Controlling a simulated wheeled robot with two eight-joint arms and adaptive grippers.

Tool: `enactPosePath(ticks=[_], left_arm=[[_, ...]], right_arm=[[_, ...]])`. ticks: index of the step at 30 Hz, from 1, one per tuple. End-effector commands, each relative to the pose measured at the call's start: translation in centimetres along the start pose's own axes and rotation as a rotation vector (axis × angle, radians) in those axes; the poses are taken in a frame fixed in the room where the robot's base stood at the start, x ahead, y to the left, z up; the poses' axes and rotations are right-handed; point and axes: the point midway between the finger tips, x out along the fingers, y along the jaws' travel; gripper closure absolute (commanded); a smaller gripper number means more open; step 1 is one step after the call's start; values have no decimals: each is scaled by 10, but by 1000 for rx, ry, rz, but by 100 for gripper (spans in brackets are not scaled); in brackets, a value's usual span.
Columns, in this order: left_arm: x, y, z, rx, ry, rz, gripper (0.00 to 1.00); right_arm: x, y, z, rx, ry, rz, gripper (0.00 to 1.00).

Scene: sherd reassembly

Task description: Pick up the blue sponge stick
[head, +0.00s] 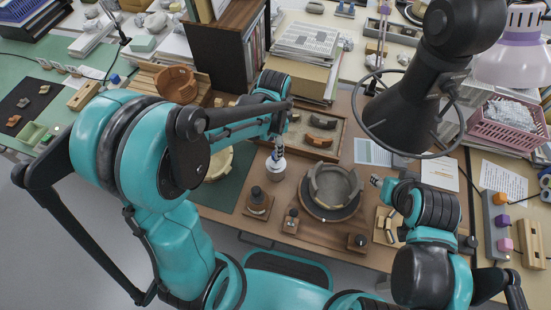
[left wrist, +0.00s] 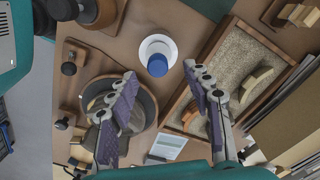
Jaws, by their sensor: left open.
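The blue sponge stick (left wrist: 157,65) shows its round blue end in the left wrist view, over a white round base or holder (left wrist: 157,45). In the head view the white part (head: 275,165) stands on the wooden table, with a little blue above it. My left gripper (left wrist: 160,73) is open, its two fingers on either side of the blue end in the picture. In the head view this gripper (head: 279,139) is just above the stick. I cannot tell whether it touches the stick. My right arm is at the right; its fingers do not show clearly.
A round dark stand with a partial pottery ring (head: 335,185) is right of the stick. A sand tray (head: 335,115) with sherds lies behind it. Wooden blocks with dark knobs (head: 258,203) stand in front.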

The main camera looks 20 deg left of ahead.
Motion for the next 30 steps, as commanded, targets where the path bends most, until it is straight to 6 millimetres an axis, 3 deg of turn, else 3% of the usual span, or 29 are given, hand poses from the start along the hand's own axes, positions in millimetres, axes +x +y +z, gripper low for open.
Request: enactPosePath(ticks=[12,20,25,30], left_arm=[[55,3,-3,-2,1,-2,50],[60,3,-3,-3,1,-2,50],[59,3,-3,-3,1,-2,89],[59,3,-3,-3,2,-2,91]], right_arm=[[23,0,16,0,0,0,60],[23,0,16,0,0,0,60],[23,0,16,0,0,0,60],[23,0,16,0,0,0,60]])
